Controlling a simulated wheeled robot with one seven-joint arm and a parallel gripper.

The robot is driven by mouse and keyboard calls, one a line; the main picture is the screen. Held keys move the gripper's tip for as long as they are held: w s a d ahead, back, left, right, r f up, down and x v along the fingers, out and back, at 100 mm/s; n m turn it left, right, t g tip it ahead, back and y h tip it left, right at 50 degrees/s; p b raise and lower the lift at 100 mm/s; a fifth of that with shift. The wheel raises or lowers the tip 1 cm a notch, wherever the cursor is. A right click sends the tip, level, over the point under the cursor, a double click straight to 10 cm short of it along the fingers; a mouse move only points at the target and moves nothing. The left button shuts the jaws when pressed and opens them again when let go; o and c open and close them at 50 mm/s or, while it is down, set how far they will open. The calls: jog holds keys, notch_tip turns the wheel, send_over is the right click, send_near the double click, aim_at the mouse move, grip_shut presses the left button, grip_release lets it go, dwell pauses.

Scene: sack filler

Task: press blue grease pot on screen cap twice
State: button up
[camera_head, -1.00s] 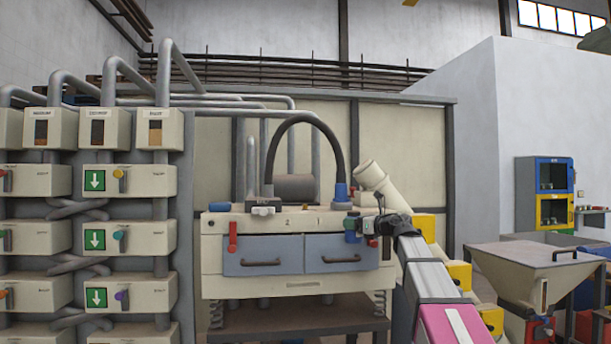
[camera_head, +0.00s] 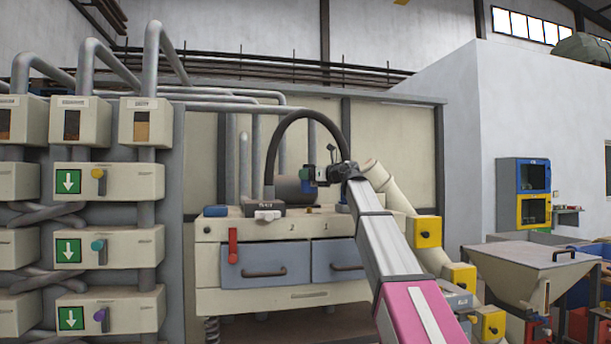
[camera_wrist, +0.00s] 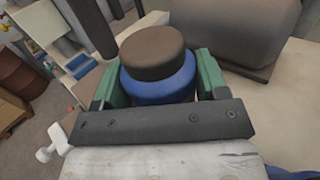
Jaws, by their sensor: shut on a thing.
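My gripper (camera_head: 316,174) is raised above the right part of the machine's top, near the black hose arch. In the wrist view, its green fingers (camera_wrist: 160,83) are shut on the blue grease pot (camera_wrist: 158,84). The pot has a brown round top part and is roughly upright between the fingers. In the head view the pot (camera_head: 308,187) is small, in front of the grey cylinder (camera_head: 287,189). The pot is held clear of the machine top (camera_head: 330,226). I cannot make out for certain which part is the screen cap.
The black hose (camera_head: 270,150) arches over the machine top, close to my gripper. A grey fitting (camera_head: 264,210) sits at the top's front left. Blue drawers (camera_head: 265,262) and a red lever (camera_head: 233,246) are on the front. A beige pipe (camera_head: 390,185) slants behind my arm.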

aim_at(316, 185)
jog(key=shift+f, duration=2.3)
jog(key=shift+f, duration=0.75)
jog(key=shift+r, duration=0.85)
jog(key=shift+f, duration=0.65)
dwell(0.9)
jog(key=shift+r, duration=0.65)
jog(key=shift+r, duration=0.1)
jog(key=shift+r, duration=2.45)
